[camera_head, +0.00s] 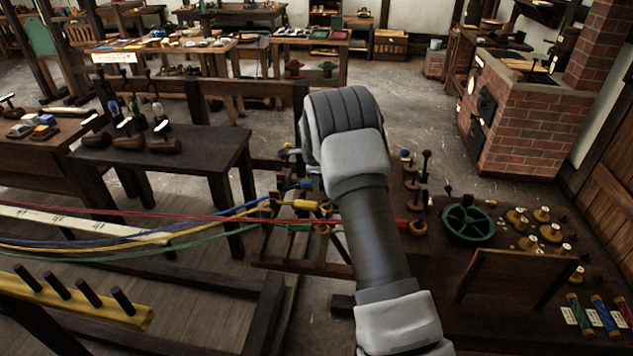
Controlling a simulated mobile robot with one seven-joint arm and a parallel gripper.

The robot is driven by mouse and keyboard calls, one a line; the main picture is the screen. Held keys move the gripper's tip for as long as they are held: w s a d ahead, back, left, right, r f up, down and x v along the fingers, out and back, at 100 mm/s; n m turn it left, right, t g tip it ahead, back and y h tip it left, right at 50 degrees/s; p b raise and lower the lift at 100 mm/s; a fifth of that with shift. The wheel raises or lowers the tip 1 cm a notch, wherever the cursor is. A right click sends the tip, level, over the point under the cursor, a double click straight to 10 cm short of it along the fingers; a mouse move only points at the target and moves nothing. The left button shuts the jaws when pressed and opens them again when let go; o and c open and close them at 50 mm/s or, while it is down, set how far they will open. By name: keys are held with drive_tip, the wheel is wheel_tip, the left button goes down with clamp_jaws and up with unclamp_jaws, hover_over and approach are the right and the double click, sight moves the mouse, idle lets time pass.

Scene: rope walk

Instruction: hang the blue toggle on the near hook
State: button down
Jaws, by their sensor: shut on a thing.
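The blue rope's end, where the blue toggle (305,185) shows as a small blue piece, rises to the left edge of my forearm. My wrist covers most of my gripper (313,171); its fingertips and their hold on the toggle are largely hidden. The gripper is shut, beside the dark wooden hook frame (300,262). On this frame, a yellow piece (305,205) and a green piece (299,228) sit by small wooden fittings. A red piece (402,224) shows right of my forearm. I cannot make out the near hook.
Red, blue, yellow and green ropes cross from the left. A yellow beam with dark pegs (75,302) stands at front left. A dark bench (190,148) is left of the frame. A table at right holds a green wheel (468,220) and spools. A brick stove (525,120) stands behind.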

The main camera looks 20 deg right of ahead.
drive_tip(key=shift+f+b, duration=0.25)
drive_tip(key=shift+b, duration=0.15)
idle(0.5)
drive_tip(key=c, duration=0.5)
unclamp_jaws()
drive_tip(key=shift+c, duration=0.2)
drive_tip(key=shift+r+p, duration=1.85)
drive_tip(key=shift+r, duration=2.15)
